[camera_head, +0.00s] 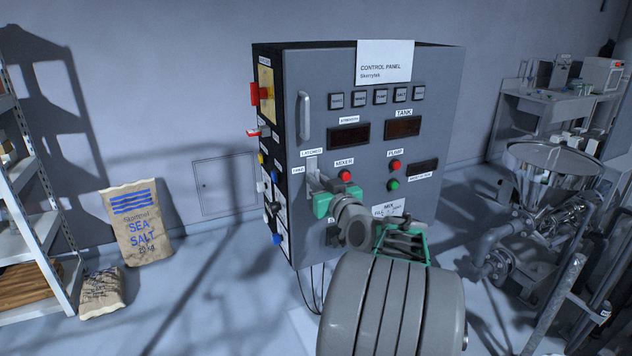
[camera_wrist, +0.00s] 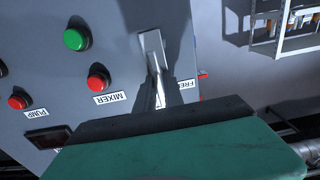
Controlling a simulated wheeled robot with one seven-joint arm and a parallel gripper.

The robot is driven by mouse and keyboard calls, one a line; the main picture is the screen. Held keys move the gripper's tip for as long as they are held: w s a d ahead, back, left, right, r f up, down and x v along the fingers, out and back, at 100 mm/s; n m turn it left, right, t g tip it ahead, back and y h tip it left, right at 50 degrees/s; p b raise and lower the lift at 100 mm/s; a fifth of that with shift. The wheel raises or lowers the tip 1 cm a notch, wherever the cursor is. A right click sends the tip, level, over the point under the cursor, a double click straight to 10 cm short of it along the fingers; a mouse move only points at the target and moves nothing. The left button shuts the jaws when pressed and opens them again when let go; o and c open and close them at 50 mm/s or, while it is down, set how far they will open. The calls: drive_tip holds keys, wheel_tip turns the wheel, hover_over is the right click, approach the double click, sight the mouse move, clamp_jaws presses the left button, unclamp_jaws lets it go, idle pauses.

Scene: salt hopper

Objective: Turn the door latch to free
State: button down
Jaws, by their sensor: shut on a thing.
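The door latch (camera_head: 311,166) is a light grey lever on the front of the grey control panel cabinet (camera_head: 440,120), below the long door handle. The LATCHED label (camera_head: 311,153) is just above it and the FREE label (camera_head: 298,170) is to its left. In the head view the lever looks close to upright. My gripper (camera_head: 316,186) is at the lever's lower part. In the wrist view the pale lever (camera_wrist: 152,48) runs down between the dark fingers of my gripper (camera_wrist: 160,93), which are shut on it. The FREE label (camera_wrist: 187,84) shows beside the fingers. The lever's lower end is hidden.
The red MIXER button (camera_head: 345,176) is right of the latch, with the red PUMP button (camera_head: 395,166) and a green button (camera_head: 394,185) farther right. The door handle (camera_head: 304,116) is above. A steel hopper (camera_head: 555,160) stands at right; salt sacks (camera_head: 140,222) stand at left.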

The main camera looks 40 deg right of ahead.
drive_tip(key=shift+m, duration=0.3)
drive_tip(key=m+b, duration=0.1)
drive_tip(key=m, duration=0.3)
drive_tip(key=shift+d+f+b, duration=0.1)
drive_tip(key=shift+d+b, duration=0.05)
drive_tip(key=shift+b, duration=0.2)
drive_tip(key=m, duration=0.4)
drive_tip(key=shift+s+d+m, duration=0.1)
drive_tip(key=shift+d+m, duration=0.05)
drive_tip(key=shift+m, duration=0.25)
drive_tip(key=shift+d+f+m+p, duration=0.15)
drive_tip(key=shift+m+p, duration=0.7)
drive_tip(key=shift+m, duration=1.3)
drive_tip(key=shift+a+f+m+p, duration=0.15)
drive_tip(key=shift+m+p, duration=0.7)
drive_tip(key=shift+m, duration=1.3)
drive_tip(key=shift+d, duration=0.1)
drive_tip(key=c, duration=1.5)
unclamp_jaws()
drive_tip(key=shift+o, duration=0.2)
